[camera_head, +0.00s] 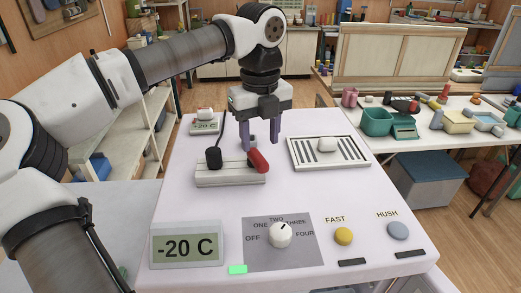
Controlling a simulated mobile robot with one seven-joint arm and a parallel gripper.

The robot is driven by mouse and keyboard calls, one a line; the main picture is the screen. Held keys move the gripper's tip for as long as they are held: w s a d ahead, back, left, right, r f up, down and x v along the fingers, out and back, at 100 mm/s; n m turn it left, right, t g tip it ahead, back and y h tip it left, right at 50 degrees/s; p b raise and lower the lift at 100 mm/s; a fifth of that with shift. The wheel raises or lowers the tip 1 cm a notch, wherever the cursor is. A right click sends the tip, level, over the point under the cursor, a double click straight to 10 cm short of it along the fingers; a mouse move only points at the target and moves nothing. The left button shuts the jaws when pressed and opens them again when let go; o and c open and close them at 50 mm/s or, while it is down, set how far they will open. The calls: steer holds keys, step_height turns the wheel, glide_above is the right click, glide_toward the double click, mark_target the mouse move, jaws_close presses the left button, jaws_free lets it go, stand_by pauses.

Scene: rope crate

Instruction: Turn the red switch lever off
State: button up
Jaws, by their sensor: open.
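The red switch lever (258,160) is on the right end of a pale switch base (230,176) in the middle of the panel. It tilts up and to the left in the picture. A black lever or plug (214,158) with a dark cord stands on the left part of the same base. My gripper (262,143) points down just behind the red lever, with its two purple fingers apart and nothing between them. The fingertips overlap the lever's top edge in the picture; I cannot tell whether they touch it.
The pale panel (190,211) also holds a vent grille (300,163) at right, a small device (205,123) at back left, and a "-20 C" display (187,244), white knob (280,235), yellow button (344,236) and grey button (398,231) in front. A cluttered side table stands right.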

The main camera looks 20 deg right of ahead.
mark_target(256, 160)
steer(key=shift+f+p, duration=0.4)
steer(key=shift+f, duration=2.15)
steer(key=c, duration=1)
steer(key=m+b, duration=0.1)
steer(key=a+m+b, duration=0.1)
steer(key=m, duration=0.1)
steer(key=shift+f, duration=0.1)
steer(key=shift+w+a+m+b, duration=0.1)
steer(key=shift+a+m+b, duration=0.15)
steer(key=shift+m, duration=0.6)
steer(key=shift+w+a+m+b, duration=0.15)
steer(key=shift+a+m+b, duration=0.1)
steer(key=shift+m, duration=0.55)
steer(key=shift+w+a+m+b, duration=0.15)
steer(key=shift+m+b, duration=0.1)
steer(key=shift+m, duration=0.6)
